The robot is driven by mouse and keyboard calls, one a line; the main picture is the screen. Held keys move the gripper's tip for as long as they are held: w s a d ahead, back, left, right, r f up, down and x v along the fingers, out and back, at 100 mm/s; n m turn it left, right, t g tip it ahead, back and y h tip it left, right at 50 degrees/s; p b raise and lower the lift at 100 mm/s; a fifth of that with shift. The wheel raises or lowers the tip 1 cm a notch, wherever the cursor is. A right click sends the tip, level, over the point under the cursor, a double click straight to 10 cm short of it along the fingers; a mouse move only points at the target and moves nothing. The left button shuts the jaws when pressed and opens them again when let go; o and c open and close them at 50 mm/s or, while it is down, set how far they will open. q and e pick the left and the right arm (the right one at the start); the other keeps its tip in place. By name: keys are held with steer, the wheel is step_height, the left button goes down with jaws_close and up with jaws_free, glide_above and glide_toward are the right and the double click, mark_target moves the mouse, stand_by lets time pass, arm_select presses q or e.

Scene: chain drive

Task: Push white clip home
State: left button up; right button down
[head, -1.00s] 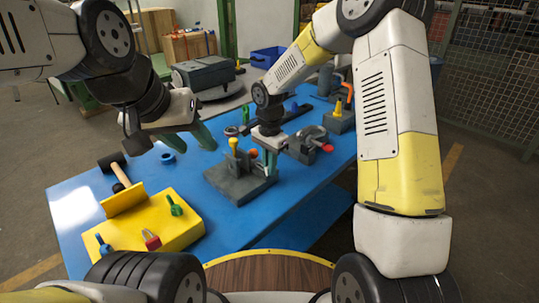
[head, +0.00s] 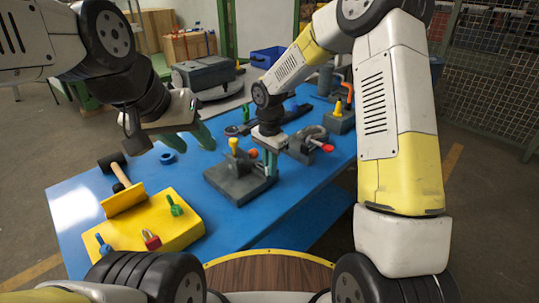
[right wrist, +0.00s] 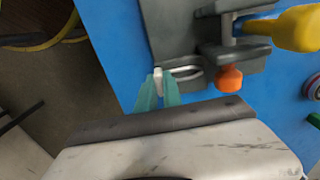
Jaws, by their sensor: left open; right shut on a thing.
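The white clip (right wrist: 158,78) shows in the right wrist view as a small pale piece between the teal fingertips of my right gripper (right wrist: 159,92), which is shut on it. The clip is beside a silvery curved metal part (right wrist: 185,72) at the edge of a grey fixture (right wrist: 185,25); I cannot tell whether they touch. In the head view my right gripper (head: 270,162) points down at the right side of the grey fixture (head: 240,182), and the clip cannot be made out. My left gripper (head: 200,134) is open and empty above the table's far left side.
The fixture carries a yellow-handled part (right wrist: 295,28) and an orange knob (right wrist: 230,78). A grey clamp (head: 306,146) with a red end stands right of my right gripper. A yellow holder (head: 150,225), a hammer (head: 121,172) and a blue ring (head: 167,158) are at the left. Blue table (head: 225,217) shows bare in front.

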stand_by(0.3)
steer(key=shift+w+a+r, duration=0.1)
steer(key=shift+w+a, duration=1.15)
steer(key=c, duration=1.5)
jaws_free()
steer(key=shift+r, duration=3.85)
steer(key=shift+r, duration=0.1)
